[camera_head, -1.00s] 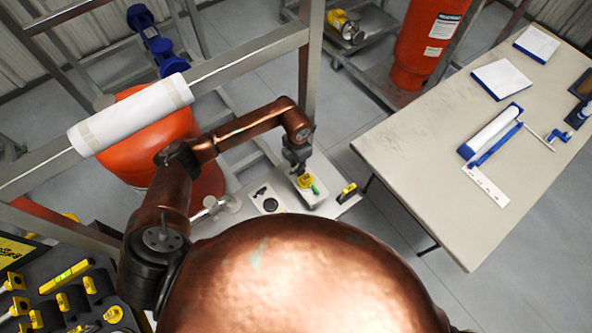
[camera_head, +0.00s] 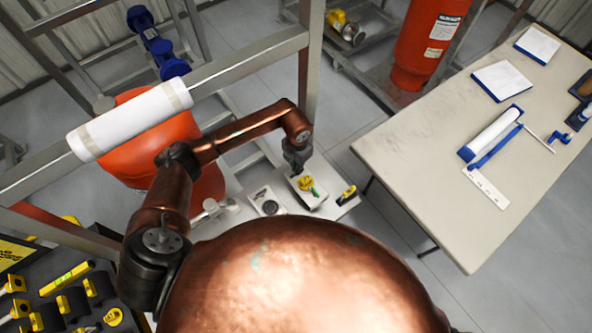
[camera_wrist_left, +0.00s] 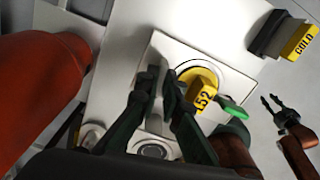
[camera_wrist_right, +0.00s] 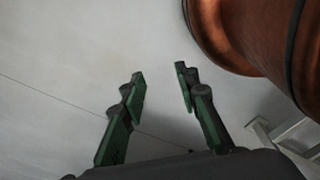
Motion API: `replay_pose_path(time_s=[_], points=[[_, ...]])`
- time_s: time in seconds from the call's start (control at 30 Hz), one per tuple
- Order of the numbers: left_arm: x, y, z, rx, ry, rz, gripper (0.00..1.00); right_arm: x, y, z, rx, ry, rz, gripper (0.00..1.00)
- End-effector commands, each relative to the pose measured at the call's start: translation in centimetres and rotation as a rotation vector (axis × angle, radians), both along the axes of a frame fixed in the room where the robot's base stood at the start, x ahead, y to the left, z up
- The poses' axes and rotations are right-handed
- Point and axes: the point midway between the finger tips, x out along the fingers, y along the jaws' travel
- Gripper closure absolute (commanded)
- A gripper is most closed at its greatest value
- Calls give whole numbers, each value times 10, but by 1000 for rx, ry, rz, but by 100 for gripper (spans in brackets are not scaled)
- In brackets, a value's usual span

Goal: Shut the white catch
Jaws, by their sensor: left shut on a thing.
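My left gripper (camera_head: 298,166) is just above a pale box that carries a yellow knob (camera_head: 304,183) and a small green tab (camera_head: 315,192). In the left wrist view the fingers (camera_wrist_left: 160,78) are close together, left of the yellow knob (camera_wrist_left: 198,78) with its tag marked 52 (camera_wrist_left: 204,97). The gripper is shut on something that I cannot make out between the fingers. I cannot pick out the white catch for certain. My right gripper (camera_wrist_right: 160,75) is open and empty over pale floor; it is hidden in the head view.
A pale box with a dark round fitting (camera_head: 268,203) and a block with a yellow top (camera_head: 347,194) flank the knob's box. A metal frame post (camera_head: 310,70) rises behind. A beige table (camera_head: 420,170) with papers stands at the right.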

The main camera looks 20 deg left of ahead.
Motion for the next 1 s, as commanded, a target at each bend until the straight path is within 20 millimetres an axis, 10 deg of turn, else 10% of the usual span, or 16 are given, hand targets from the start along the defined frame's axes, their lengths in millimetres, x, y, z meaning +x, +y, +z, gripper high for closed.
replay_pose_path(time_s=[1.0], points=[[1,-1,1,-3,-1,440,100,-5,4,15,4,5,-3,71]])
